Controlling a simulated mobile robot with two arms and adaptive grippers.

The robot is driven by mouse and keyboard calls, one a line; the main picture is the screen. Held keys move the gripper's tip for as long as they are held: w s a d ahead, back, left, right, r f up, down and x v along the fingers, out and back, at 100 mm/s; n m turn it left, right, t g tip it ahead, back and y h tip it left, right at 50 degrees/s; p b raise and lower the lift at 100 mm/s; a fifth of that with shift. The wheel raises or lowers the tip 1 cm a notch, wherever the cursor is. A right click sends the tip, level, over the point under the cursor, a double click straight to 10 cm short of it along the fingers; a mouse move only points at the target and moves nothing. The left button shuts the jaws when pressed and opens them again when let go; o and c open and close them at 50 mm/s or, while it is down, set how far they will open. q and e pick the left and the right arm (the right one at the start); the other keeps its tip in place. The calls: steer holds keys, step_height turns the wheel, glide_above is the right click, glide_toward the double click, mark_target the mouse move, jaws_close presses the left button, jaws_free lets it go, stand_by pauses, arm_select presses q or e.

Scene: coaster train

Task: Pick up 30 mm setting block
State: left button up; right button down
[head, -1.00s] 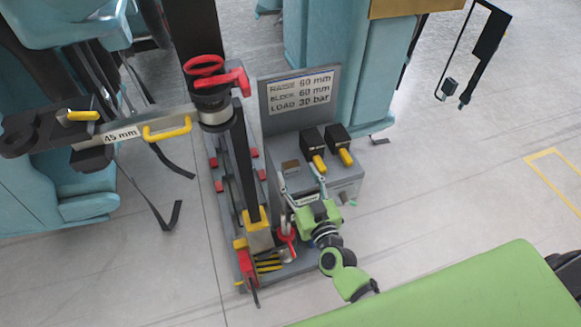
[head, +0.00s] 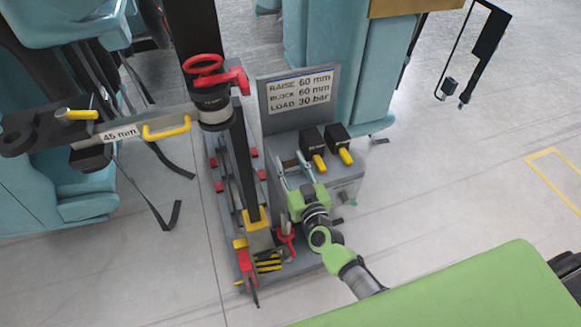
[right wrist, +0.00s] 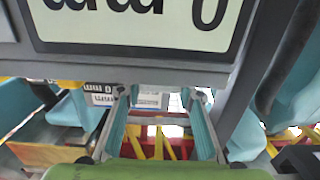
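My right gripper (head: 295,164) is over the top of the grey cart in the head view, its two fingers apart on either side of a small block area. The fingers hide most of that spot, and I cannot read a 30 mm mark there. In the right wrist view the two teal fingers (right wrist: 163,115) stand apart, with a small pale labelled piece (right wrist: 148,99) seen between their tips. I cannot tell whether they touch it. Two black blocks with yellow handles (head: 325,146) sit to the right on the cart. My left gripper is not in view.
A sign panel (head: 299,93) reading raise 60 mm, block 60 mm, load 30 bar stands behind the cart top (head: 345,178). A jack column with red handles (head: 212,83) and a 45 mm bar (head: 122,134) are to the left.

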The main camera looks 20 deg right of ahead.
steer(key=shift+r, duration=0.25)
